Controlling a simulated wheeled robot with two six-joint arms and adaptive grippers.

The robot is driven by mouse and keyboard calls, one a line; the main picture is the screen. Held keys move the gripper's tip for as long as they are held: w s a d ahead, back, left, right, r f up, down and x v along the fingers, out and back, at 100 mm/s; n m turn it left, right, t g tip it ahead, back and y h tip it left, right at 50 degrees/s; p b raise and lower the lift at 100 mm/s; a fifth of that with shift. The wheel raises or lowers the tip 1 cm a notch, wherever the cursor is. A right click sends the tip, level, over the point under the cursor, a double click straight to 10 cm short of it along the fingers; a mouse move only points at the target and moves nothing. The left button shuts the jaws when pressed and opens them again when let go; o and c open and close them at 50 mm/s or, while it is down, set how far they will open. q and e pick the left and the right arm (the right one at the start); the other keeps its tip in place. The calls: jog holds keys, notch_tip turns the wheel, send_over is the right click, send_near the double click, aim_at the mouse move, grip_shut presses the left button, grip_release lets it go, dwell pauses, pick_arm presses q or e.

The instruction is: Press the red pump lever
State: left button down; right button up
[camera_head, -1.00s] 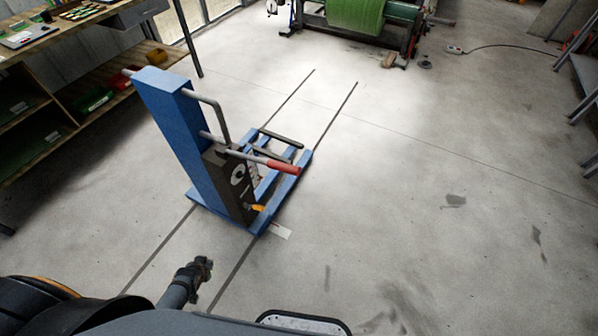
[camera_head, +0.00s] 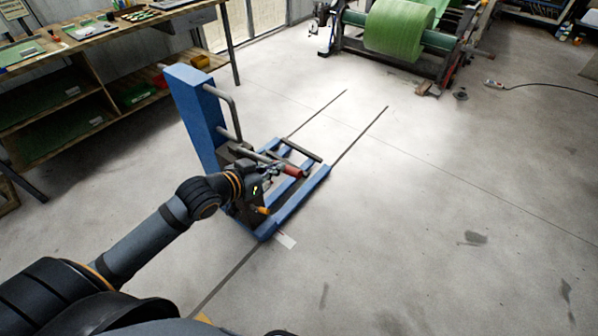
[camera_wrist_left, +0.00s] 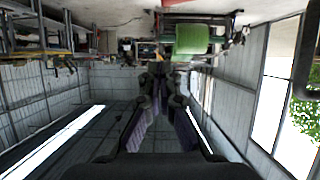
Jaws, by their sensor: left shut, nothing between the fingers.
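The pump lever is a grey bar with a red grip (camera_head: 291,171). It sticks out to the right from a blue hand-pallet lift (camera_head: 199,118) with a tall mast. In the head view my left gripper (camera_head: 272,172) is shut and empty, at the left end of the red grip. It overlaps the bar in the picture; I cannot tell whether they touch. The forearm hides part of the lift's dark pump body. The left wrist view is upside down and shows the closed fingers (camera_wrist_left: 160,75); the lever cannot be made out there. My right gripper is not in view.
The lift's blue forks (camera_head: 305,200) lie low on the concrete floor. A wooden workbench (camera_head: 75,48) with shelves stands at the left. A machine with a green roll (camera_head: 398,27) stands at the back.

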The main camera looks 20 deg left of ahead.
pick_arm(q)
jog(key=b, duration=0.2)
send_over(296, 170)
jog(key=s, duration=0.2)
notch_tip(296, 170, down, 4)
jog(key=f, duration=0.4)
jog(key=shift+s+d+f, duration=0.1)
jog(key=shift+s+d, duration=0.1)
jog(key=shift+d, duration=0.2)
